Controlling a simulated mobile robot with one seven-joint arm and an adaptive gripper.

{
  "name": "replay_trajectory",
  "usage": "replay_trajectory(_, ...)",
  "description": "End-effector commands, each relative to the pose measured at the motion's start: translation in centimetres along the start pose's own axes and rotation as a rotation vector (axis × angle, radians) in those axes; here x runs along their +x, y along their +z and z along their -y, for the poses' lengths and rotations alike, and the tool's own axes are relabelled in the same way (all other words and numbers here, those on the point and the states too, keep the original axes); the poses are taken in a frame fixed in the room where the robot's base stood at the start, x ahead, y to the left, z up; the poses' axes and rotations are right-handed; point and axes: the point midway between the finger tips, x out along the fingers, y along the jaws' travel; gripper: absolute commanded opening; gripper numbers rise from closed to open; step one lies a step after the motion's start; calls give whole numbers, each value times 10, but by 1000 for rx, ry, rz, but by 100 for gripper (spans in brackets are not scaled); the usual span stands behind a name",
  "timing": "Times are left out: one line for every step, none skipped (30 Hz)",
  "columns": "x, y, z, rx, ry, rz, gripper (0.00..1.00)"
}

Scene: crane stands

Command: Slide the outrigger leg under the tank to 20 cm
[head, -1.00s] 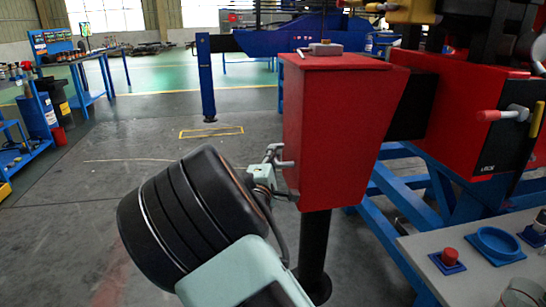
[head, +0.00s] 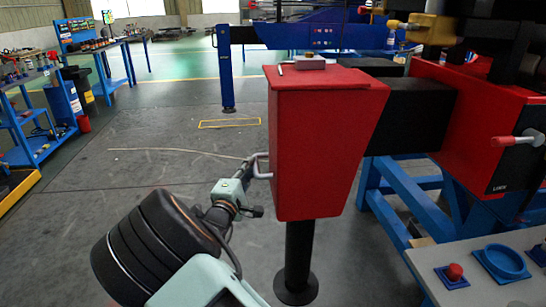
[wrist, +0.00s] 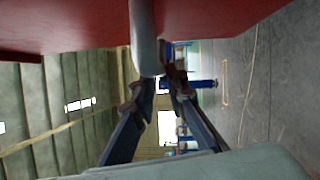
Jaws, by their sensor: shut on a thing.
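A red tapered box (head: 315,140), seemingly the tank, stands in the middle of the head view. The black outrigger leg (head: 299,250) drops from under it to a round foot (head: 296,288) at the floor. A black beam (head: 425,112) joins the box to the red housing (head: 480,110) on the right. A pale handle (head: 257,166) sticks out of the box's left side. My gripper (head: 245,180) is shut on this handle. In the wrist view, my gripper (wrist: 160,88) has its fingers at the grey handle bar (wrist: 145,40). No length scale is readable.
A red-knobbed lever (head: 515,141) sits on the housing above blue frame legs (head: 405,205). A grey panel with a red button (head: 454,272) and a blue ring (head: 502,262) is at the lower right. The floor left of the box is clear.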

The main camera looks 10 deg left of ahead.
Motion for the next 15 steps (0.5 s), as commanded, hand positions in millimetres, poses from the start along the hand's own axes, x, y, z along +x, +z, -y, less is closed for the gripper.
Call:
replay_trajectory(-11,-28,-15,6,12,-35,0)
replay_trajectory(-14,-34,-16,6,12,-35,0)
replay_trajectory(-16,-41,-17,7,12,-33,0)
replay_trajectory(-19,-46,-17,7,11,-34,0)
replay_trajectory(-21,-50,-18,7,11,-33,0)
replay_trajectory(-23,-55,-19,7,12,-31,0)
replay_trajectory(-24,-58,-20,8,13,-30,0)
replay_trajectory(-25,-61,-20,7,13,-29,0)
replay_trajectory(-26,-64,-21,7,13,-26,0)
replay_trajectory(-27,-65,-21,7,13,-24,0)
replay_trajectory(-27,-65,-20,7,13,-21,0)
replay_trajectory(-27,-66,-20,7,13,-18,0)
replay_trajectory(-27,-65,-20,6,14,-15,0)
replay_trajectory(-26,-65,-20,6,14,-13,0)
replay_trajectory(-26,-64,-20,5,14,-9,0)
